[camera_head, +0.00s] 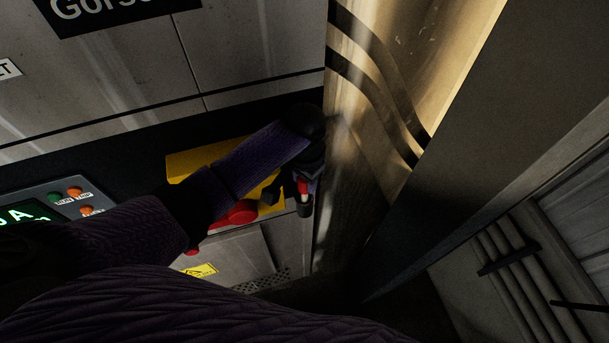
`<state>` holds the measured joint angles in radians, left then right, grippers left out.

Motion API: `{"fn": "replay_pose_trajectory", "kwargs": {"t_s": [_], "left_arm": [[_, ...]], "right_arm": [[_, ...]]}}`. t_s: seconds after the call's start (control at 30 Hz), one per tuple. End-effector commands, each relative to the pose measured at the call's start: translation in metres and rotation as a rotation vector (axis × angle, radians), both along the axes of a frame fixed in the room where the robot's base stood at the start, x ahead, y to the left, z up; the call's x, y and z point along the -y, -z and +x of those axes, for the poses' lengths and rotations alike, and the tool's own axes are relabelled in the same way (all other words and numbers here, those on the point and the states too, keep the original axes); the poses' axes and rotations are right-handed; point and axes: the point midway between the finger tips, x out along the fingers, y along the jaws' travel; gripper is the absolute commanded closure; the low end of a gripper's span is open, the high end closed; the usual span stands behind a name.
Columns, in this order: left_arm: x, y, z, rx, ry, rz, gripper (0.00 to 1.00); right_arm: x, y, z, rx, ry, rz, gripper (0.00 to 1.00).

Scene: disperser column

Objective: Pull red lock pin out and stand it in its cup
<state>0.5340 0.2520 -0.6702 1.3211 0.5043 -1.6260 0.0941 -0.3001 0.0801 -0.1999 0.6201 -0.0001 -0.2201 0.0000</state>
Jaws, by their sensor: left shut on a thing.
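My left gripper (301,194) is at the right end of the yellow panel (190,161), close to the tan column. It is shut on a small red piece (303,186), which I take to be the red lock pin. Only a little red shows between the dark fingers. Whether the pin sits in its hole or is clear of it, I cannot tell. I cannot make out the pin's cup. My right gripper is not in view.
A larger red round part (241,213) shows on the yellow panel below my forearm. A control box (62,208) with buttons and a green display is at the left. The tan column (372,75) stands close at the gripper's right.

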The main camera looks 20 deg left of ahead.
Motion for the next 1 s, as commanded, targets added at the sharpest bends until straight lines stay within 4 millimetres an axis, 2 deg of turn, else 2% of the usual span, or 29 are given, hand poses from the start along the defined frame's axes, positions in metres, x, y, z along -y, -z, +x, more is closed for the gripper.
{"fn": "replay_pose_trajectory", "kwargs": {"t_s": [0.9,0.93,1.0], "left_arm": [[0.0,0.025,-0.001,-0.002,0.0,0.0,1.0],[0.0,0.024,-0.001,-0.003,0.0,0.0,0.53],[0.0,0.024,-0.001,-0.004,0.0,0.001,0.38]], "right_arm": [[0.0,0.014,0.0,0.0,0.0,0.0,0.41],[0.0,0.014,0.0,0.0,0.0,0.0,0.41],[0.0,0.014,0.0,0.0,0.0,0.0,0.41]]}}
